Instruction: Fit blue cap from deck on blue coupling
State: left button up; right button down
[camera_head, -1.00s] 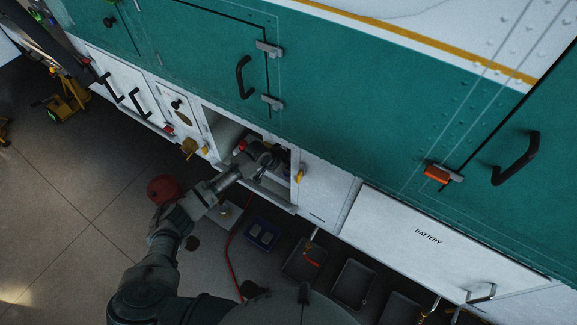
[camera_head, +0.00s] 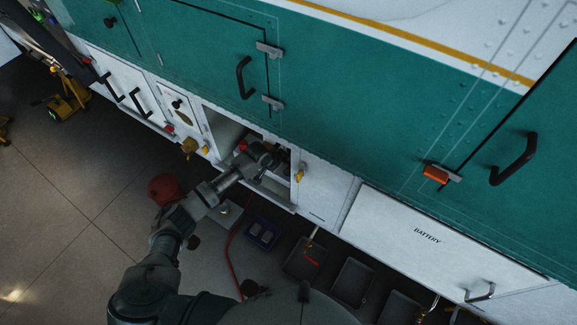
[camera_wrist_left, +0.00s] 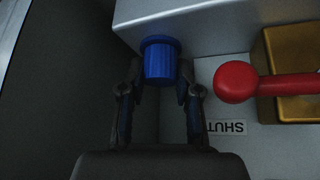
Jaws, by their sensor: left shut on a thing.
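My left gripper (camera_head: 268,158) reaches into the open bay in the white lower panel of the aircraft. In the left wrist view my left gripper (camera_wrist_left: 160,85) is shut on the ribbed blue cap (camera_wrist_left: 160,62), one finger on each side. The cap's far end is at the lower edge of a pale grey block (camera_wrist_left: 210,25). I cannot make out the blue coupling separately; whether the cap touches or sits on it is hidden. My right gripper is not in view.
A red ball-ended lever (camera_wrist_left: 234,82) on a brass body (camera_wrist_left: 285,65) is close right of the cap, above a "SHUT" label (camera_wrist_left: 227,127). On the floor are a red round object (camera_head: 163,187), a blue tray (camera_head: 262,233) and several dark trays (camera_head: 353,282).

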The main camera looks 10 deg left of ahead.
pick_arm(q)
jog(key=o, duration=1.2)
jog(key=shift+c, duration=0.2)
